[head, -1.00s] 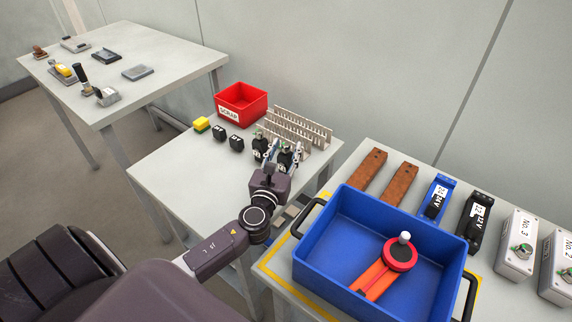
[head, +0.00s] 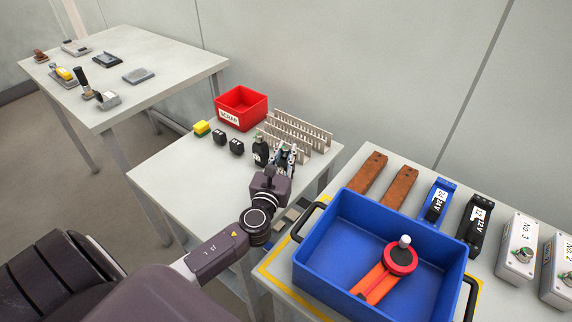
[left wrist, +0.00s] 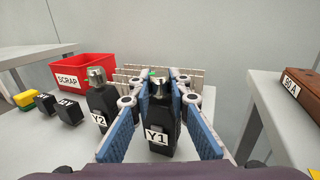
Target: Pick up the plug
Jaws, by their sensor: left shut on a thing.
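A black plug labelled Y1 (left wrist: 161,120), with a metallic top and a bit of green, stands upright between the blue-padded fingers of my left gripper (left wrist: 160,112) in the left wrist view. The gripper is shut on it. In the head view my left gripper (head: 284,155) is over the middle table and largely hides this plug. A similar black plug labelled Y2 (left wrist: 101,104) stands just left of the gripper; it also shows in the head view (head: 260,151). My right gripper is in neither view.
Slotted grey duct pieces (head: 300,132) stand close behind the plugs. A red SCRAP box (head: 241,106), a yellow-green block (head: 202,128) and two small black blocks (head: 228,143) are to the left. A blue tray (head: 330,252) holding a red-orange tool stands on the right table.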

